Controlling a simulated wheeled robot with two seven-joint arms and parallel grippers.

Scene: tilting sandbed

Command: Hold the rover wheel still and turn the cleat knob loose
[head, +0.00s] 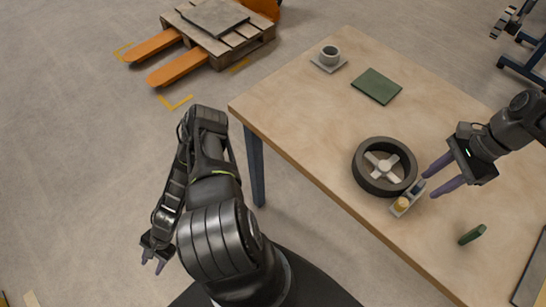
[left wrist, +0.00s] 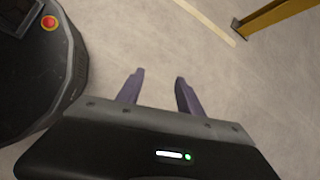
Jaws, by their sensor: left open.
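The rover wheel (head: 359,171) is a dark ring with a pale spoked hub, lying flat on the wooden table. My left gripper (head: 152,264) hangs off the table at far left, open and empty in the left wrist view (left wrist: 158,80).
The table (head: 300,125) also holds a cup (head: 330,55) on a saucer, a green book (head: 377,86) and a small dark green object (head: 472,235). A pallet (head: 218,48) on an orange pallet jack stands on the floor. Floor around my left gripper is clear.

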